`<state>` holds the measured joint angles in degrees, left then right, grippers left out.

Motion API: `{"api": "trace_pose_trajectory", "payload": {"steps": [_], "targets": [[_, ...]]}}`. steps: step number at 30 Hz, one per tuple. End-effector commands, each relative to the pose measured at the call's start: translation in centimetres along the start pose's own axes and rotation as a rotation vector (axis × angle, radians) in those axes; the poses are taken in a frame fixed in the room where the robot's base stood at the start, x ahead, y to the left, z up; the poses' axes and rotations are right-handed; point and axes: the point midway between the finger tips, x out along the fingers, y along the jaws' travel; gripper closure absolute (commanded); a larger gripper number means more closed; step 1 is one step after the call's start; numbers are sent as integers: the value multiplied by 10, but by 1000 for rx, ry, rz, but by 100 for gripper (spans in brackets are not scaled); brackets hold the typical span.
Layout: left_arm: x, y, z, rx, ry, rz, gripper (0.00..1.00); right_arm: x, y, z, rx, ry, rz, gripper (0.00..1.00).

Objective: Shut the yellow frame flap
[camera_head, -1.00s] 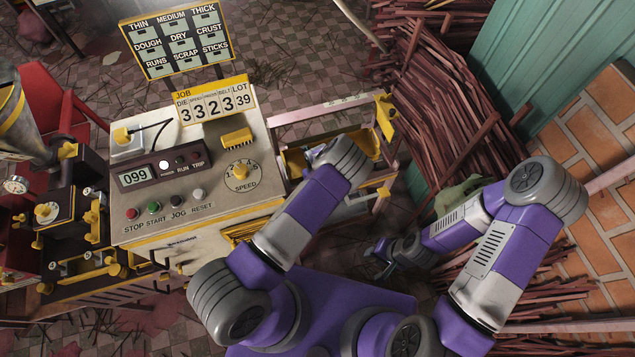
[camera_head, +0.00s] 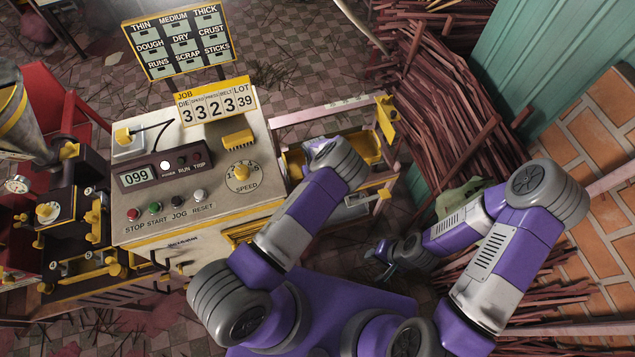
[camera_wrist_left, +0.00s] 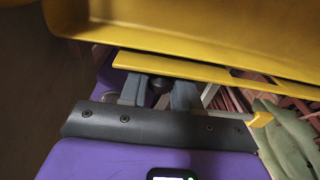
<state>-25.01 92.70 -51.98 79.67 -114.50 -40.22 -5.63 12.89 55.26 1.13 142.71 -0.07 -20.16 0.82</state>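A pink-and-yellow frame (camera_head: 330,103) stands right of the white control cabinet, with a yellow trough (camera_head: 368,146) inside it. In the left wrist view a broad yellow panel (camera_wrist_left: 200,28) crosses the top, and a thin yellow bar (camera_wrist_left: 190,69) lies just below it. I cannot tell for sure which piece is the flap. My left gripper (camera_wrist_left: 158,92) has its two grey fingers apart, close under the bar; contact is unclear. In the head view my left forearm hides its fingertips.
The control cabinet (camera_head: 205,215) with buttons and a speed dial stands left of the frame. Bundles of reddish sticks (camera_head: 440,90) lie behind and right of the frame. A green cloth-like thing (camera_head: 462,192) lies near my right arm. A brick wall (camera_head: 590,150) bounds the right.

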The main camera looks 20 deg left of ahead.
Motion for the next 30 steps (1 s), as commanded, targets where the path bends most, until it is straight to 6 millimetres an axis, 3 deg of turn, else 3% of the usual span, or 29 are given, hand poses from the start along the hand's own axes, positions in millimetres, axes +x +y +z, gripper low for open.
{"api": "trace_pose_trajectory", "payload": {"steps": [3,13,24,30], "targets": [[0,0,0,0,0,0,53,0,0,0,0,0,0,67],[-6,0,0,0,-2,0,53,-1,0,0,0,0,0,67],[-64,-1,0,1,-2,-1,53,-5,-2,0,0,0,0,67],[-76,0,0,0,-1,0,53,-6,-2,0,0,0,0,67]]}}
